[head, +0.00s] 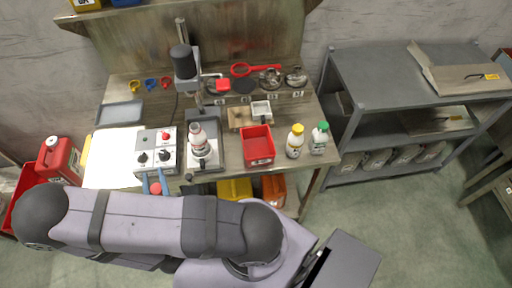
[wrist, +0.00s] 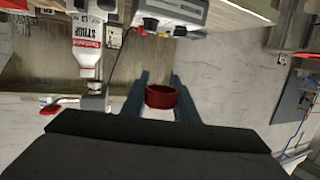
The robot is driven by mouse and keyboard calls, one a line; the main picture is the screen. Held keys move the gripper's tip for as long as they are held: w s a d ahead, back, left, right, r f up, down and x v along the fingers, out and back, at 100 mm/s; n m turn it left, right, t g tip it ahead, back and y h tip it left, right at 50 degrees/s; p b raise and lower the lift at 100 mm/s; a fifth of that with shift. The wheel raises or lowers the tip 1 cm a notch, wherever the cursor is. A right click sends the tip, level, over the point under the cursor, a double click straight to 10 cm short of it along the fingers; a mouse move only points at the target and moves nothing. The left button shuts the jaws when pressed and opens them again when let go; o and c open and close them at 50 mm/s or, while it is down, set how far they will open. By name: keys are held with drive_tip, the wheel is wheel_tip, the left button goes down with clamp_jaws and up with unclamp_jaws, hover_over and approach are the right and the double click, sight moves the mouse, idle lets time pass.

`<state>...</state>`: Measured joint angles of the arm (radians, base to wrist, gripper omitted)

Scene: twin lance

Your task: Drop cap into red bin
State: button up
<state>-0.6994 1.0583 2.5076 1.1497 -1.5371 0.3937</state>
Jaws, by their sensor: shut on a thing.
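The red cap (head: 155,188) is held between the two blue-grey fingers of my gripper (head: 154,180), in front of the table's near edge, just below the grey control box. In the wrist view the cap (wrist: 161,97) shows as a dark red ring between the fingers of my gripper (wrist: 159,88). The red bin (head: 258,160) stands on the table, well to the right of my gripper. Its inside looks empty. A white bottle with a red and dark label (head: 199,146) stands on the press base between them. It also shows in the wrist view (wrist: 87,58).
The grey control box (head: 156,157) with knobs and a red button lies just beyond my gripper. The tall press (head: 184,65) rises behind the bottle. A yellow-capped bottle (head: 295,142) and a green-capped bottle (head: 319,138) stand right of the bin.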

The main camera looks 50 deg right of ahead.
idle(0.4)
drive_tip(key=w+d+r+m+g+h, duration=0.1)
drive_tip(key=w+d+r+h, duration=0.15)
drive_tip(key=d, duration=0.65)
drive_tip(key=w+d+r+m+g+h, duration=0.1)
drive_tip(key=w+d+r+m, duration=0.15)
drive_tip(key=d, duration=0.65)
drive_tip(key=s+d+f+m+g+h, duration=0.2)
drive_tip(key=s+d, duration=0.5)
drive_tip(key=d, duration=0.4)
drive_tip(key=s+d+f+m+g+h, duration=0.2)
drive_tip(key=s+d+g, duration=0.3)
drive_tip(key=s+d, duration=0.3)
drive_tip(key=d+m, duration=0.1)
drive_tip(key=d, duration=0.2)
drive_tip(key=shift+s+f, duration=0.25)
drive_tip(key=shift+f+m, duration=0.1)
drive_tip(key=shift+m, duration=0.15)
